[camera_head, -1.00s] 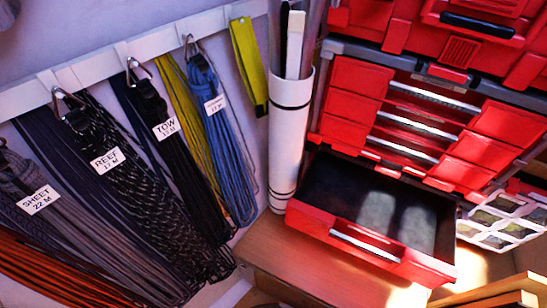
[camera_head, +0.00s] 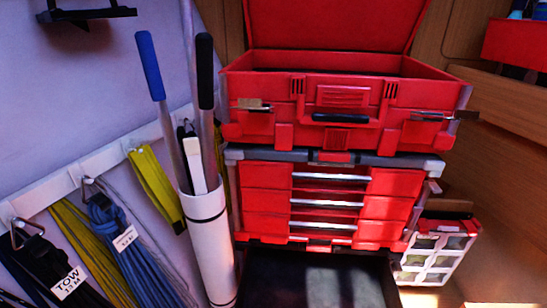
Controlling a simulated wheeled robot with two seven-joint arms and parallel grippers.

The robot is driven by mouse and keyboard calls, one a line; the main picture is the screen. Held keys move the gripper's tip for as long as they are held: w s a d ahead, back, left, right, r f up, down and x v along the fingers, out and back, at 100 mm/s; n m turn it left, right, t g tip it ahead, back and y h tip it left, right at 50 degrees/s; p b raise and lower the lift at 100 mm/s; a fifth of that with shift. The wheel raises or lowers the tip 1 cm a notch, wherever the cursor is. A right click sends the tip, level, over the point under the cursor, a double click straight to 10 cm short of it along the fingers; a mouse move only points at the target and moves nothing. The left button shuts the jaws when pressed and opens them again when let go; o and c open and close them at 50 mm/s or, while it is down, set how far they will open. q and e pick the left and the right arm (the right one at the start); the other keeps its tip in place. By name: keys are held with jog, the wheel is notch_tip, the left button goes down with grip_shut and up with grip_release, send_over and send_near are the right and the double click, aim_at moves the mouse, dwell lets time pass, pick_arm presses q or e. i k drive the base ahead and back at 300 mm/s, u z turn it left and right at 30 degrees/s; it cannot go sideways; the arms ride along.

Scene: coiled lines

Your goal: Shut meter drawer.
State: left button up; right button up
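The open drawer (camera_head: 316,278) is the lowest one of the red tool chest (camera_head: 330,202), at the bottom of the head view. It is pulled out toward me. Its dark inner floor looks empty in the part that shows. Its red front and handle are cut off by the lower picture edge. Three drawers with silver handles above it are shut. I cannot read a label that names the meter drawer. Neither of my grippers is in view.
A red case (camera_head: 340,92) with a raised lid tops the chest. A white tube (camera_head: 208,240) holding long poles stands close on the left. Coiled lines (camera_head: 125,240) hang from a white rail. A compartment organizer (camera_head: 438,252) stands at the right.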

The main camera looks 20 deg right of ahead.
aim_at(270, 278)
jog(key=z, duration=1.25)
jog(key=k, duration=1)
jog(key=z, duration=2.15)
jog(key=i, duration=0.5)
jog(key=u, duration=1.25)
